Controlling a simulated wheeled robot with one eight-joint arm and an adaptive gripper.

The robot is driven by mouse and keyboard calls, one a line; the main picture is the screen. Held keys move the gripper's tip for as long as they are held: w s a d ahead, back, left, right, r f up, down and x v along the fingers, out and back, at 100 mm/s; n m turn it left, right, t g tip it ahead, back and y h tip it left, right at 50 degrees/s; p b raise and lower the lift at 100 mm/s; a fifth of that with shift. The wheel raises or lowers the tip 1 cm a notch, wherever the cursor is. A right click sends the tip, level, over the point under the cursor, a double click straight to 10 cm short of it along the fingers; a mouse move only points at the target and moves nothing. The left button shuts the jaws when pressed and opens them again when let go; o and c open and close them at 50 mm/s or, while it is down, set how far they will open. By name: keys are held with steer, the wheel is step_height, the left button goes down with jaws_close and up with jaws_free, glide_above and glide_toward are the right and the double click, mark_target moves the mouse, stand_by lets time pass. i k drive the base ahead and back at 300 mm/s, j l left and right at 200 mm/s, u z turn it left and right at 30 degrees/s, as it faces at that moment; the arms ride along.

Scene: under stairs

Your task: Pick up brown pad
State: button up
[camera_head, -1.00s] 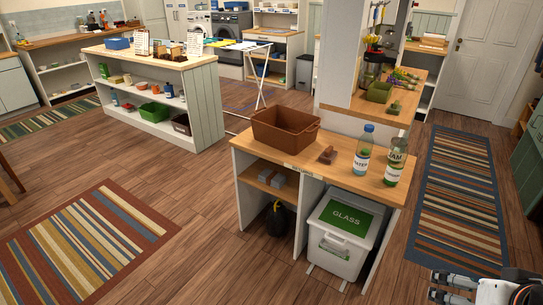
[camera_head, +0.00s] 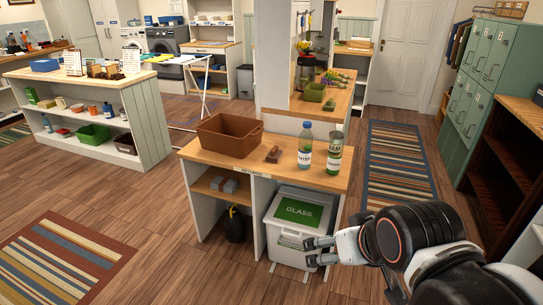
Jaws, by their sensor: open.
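A small brown block-like item (camera_head: 272,154), which seems to be the brown pad, lies on the wooden top of a low bench (camera_head: 226,164). It sits between a brown bin and a water bottle. My gripper (camera_head: 308,252) is at the lower right, in front of the bench and below its top. It is open and empty, with its fingers pointing left. It is apart from the brown item.
A white GLASS container (camera_head: 301,211) is underneath. Green lockers (camera_head: 490,80) stand at right.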

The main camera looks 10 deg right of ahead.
mark_target(274, 155)
steer(key=i+j+z, duration=0.1)
steer(key=i, duration=0.4)
steer(key=i+j+z, duration=0.1)
steer(key=i+j, duration=0.2)
steer(key=i, duration=0.15)
steer(key=i+j+z, duration=0.1)
steer(key=i, duration=0.4)
steer(key=i+j, duration=0.4)
steer(key=i+z, duration=0.05)
steer(key=i, duration=0.05)
